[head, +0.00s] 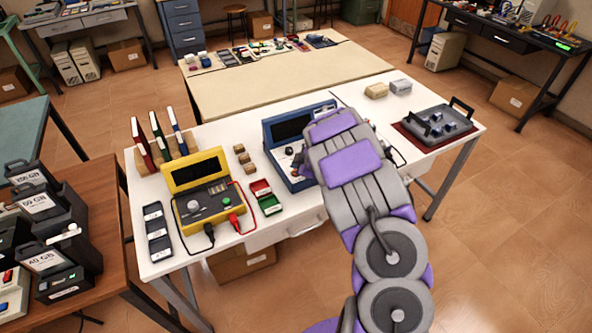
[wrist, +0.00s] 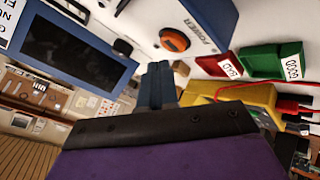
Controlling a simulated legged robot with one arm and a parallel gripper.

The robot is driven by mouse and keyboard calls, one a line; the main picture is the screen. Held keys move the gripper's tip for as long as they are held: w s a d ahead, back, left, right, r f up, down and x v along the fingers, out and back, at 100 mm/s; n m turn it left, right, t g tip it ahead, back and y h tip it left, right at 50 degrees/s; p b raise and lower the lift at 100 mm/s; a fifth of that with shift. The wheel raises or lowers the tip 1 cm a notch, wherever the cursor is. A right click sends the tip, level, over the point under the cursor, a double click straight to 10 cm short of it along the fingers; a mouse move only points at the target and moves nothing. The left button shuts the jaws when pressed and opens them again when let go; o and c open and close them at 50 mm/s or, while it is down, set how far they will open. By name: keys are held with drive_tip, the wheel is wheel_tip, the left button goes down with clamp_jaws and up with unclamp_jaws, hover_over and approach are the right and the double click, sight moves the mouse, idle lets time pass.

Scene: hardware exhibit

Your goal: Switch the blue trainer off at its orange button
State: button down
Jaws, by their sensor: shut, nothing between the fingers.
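The blue trainer (head: 285,174) stands on the white table, with a dark screen in its raised lid; my arm covers its right part in the head view. In the wrist view its blue-framed screen (wrist: 70,45) is at the upper left. The round orange button (wrist: 175,40), beside the word POWER, sits on its light panel. My gripper (wrist: 158,66) is shut and empty, its fingertips just below the button in the wrist picture. I cannot tell whether they touch the panel. In the head view the button and fingertips are hidden behind my arm.
A yellow trainer (head: 205,190) with red and black leads stands left of the blue one. Red and green trays (head: 265,198) and small wooden blocks (head: 245,158) lie between them. A grey tray (head: 440,125) is at the right end of the white table (head: 290,222).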

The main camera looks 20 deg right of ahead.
drive_tip(key=shift+r+p, duration=2.5)
drive_tip(key=shift+r, duration=0.15)
drive_tip(key=s+d+r+m+h, duration=0.2)
drive_tip(key=d+r+m+h, duration=0.35)
drive_tip(key=r, duration=0.65)
drive_tip(key=s+d+r+m+g+h, duration=0.1)
drive_tip(key=s+r+m+g+h, duration=0.25)
drive_tip(key=s+r, duration=0.6)
drive_tip(key=s+a+m+g+y, duration=0.1)
drive_tip(key=s+a+g+y, duration=0.1)
drive_tip(key=s+a, duration=0.6)
drive_tip(key=s+a+g+y, duration=0.2)
drive_tip(key=s+a, duration=0.7)
drive_tip(key=s, duration=0.8)
drive_tip(key=s+a+m+g+y, duration=0.1)
drive_tip(key=s+a+g+y, duration=0.1)
drive_tip(key=s+a, duration=0.7)
drive_tip(key=s+g, duration=0.1)
drive_tip(key=s, duration=0.2)
drive_tip(key=shift+s+m+y, duration=0.25)
drive_tip(key=shift+m+y, duration=0.05)
drive_tip(key=shift+y, duration=0.1)
